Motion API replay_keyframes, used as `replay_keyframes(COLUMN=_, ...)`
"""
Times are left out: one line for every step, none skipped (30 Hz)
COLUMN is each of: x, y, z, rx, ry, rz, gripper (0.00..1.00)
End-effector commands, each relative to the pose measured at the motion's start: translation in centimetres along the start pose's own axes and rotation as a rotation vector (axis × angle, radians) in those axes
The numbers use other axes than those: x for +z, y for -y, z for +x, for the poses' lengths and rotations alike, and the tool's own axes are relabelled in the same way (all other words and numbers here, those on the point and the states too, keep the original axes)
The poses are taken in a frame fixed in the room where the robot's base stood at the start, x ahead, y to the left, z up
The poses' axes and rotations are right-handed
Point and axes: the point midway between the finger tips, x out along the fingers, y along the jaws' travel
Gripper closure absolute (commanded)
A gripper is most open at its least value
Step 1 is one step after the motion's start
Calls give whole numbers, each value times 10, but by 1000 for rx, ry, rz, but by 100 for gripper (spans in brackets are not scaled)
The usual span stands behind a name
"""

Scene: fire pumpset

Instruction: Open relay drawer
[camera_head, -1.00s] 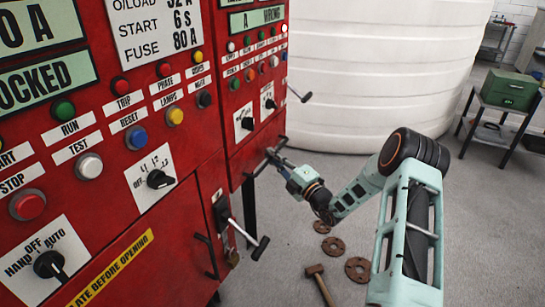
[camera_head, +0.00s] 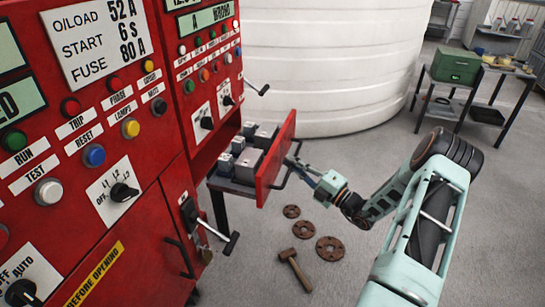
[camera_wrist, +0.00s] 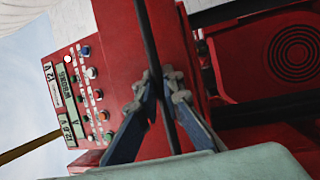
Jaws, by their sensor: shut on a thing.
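The relay drawer (camera_head: 270,172) sticks out of the far red cabinet with its red front panel well clear of the cabinet face. Several grey relay blocks (camera_head: 248,158) sit inside it. A dark bar handle (camera_head: 293,174) is on the drawer's front. My gripper (camera_head: 298,165) is at this handle, on the right of the drawer front. In the wrist view my gripper (camera_wrist: 165,95) is shut with its blue fingers around the dark handle bar (camera_wrist: 151,40), which runs up and down the picture. The drawer's inside is hidden in the wrist view.
The near red control panel (camera_head: 110,190) with buttons and knobs stands at left, with a lever (camera_head: 230,242) jutting out. A hammer (camera_head: 294,268) and rusty flanges (camera_head: 329,250) lie on the floor. A white tank (camera_head: 330,70) is behind; a green box (camera_head: 457,64) stands on a table.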

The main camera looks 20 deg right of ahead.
Motion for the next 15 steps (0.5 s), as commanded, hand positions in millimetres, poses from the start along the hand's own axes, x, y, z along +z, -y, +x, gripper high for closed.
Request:
replay_keyframes(x=4, y=-2, z=-9, rx=-1, ry=4, rz=0, gripper=100)
replay_keyframes(x=6, y=-3, z=-13, rx=-1, ry=2, rz=0, gripper=100)
replay_keyframes(x=8, y=-4, z=-18, rx=-1, ry=2, rz=0, gripper=100)
replay_keyframes(x=9, y=-4, z=-22, rx=-1, ry=2, rz=0, gripper=100)
replay_keyframes(x=10, y=-5, z=-25, rx=-1, ry=2, rz=0, gripper=100)
replay_keyframes(x=11, y=-6, z=-28, rx=-1, ry=1, rz=0, gripper=100)
replay_keyframes(x=12, y=-6, z=-30, rx=-1, ry=0, rz=0, gripper=100)
replay_keyframes(x=13, y=-6, z=-32, rx=-1, ry=1, rz=1, gripper=100)
replay_keyframes(x=14, y=-7, z=-35, rx=-1, ry=1, rz=1, gripper=100)
replay_keyframes(x=15, y=-7, z=-36, rx=-1, ry=1, rz=1, gripper=100)
replay_keyframes(x=15, y=-8, z=-37, rx=-1, ry=0, rz=1, gripper=100)
replay_keyframes(x=16, y=-8, z=-38, rx=-1, ry=0, rz=1, gripper=100)
replay_keyframes(x=16, y=-8, z=-39, rx=-1, ry=-1, rz=1, gripper=100)
replay_keyframes(x=16, y=-8, z=-39, rx=-1, ry=-1, rz=1, gripper=100)
replay_keyframes(x=16, y=-8, z=-40, rx=-1, ry=-1, rz=1, gripper=100)
